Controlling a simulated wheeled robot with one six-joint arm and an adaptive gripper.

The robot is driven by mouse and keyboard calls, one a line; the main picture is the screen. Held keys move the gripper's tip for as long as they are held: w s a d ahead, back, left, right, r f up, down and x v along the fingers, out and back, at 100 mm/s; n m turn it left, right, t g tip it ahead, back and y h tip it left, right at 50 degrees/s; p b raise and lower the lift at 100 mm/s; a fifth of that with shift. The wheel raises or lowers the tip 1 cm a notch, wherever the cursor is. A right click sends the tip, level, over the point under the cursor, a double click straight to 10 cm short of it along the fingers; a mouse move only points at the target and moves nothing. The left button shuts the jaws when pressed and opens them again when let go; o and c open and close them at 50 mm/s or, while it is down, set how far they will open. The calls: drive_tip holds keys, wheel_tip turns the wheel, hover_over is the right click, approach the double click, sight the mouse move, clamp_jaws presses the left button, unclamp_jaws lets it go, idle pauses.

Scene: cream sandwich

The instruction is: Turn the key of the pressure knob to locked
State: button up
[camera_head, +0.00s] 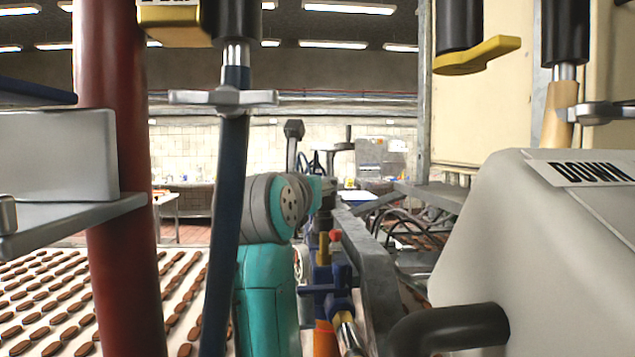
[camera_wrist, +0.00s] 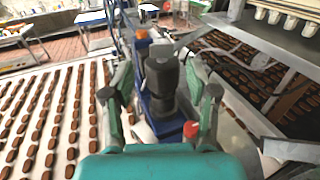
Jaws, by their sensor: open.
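In the wrist view, a black upright knob (camera_wrist: 161,78) stands on a blue body (camera_wrist: 162,106); it looks like the pressure knob. My gripper (camera_wrist: 160,66) is open, with one finger on each side of the knob and visible gaps between. I cannot tell the depth of the fingers relative to it. The key and any lock marking cannot be made out. In the head view, blue fittings (camera_head: 327,285) stand beside my teal arm. My arm hides much of that area, and the fingers are not clear there.
A red cap (camera_wrist: 191,130) sits near the right finger. A conveyor with rows of brown biscuits (camera_wrist: 45,120) lies left, and another (camera_wrist: 255,80) right. In the head view, a red pipe (camera_head: 125,200), a metal beam (camera_head: 365,270) and a grey housing marked DOWN (camera_head: 540,260) crowd the space.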

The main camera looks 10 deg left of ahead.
drive_tip(key=shift+w+d, duration=0.15)
drive_tip(key=shift+w, duration=1.2)
drive_tip(key=shift+w+d, duration=0.15)
drive_tip(key=shift+w, duration=1.2)
drive_tip(key=shift+c, duration=0.2)
clamp_jaws()
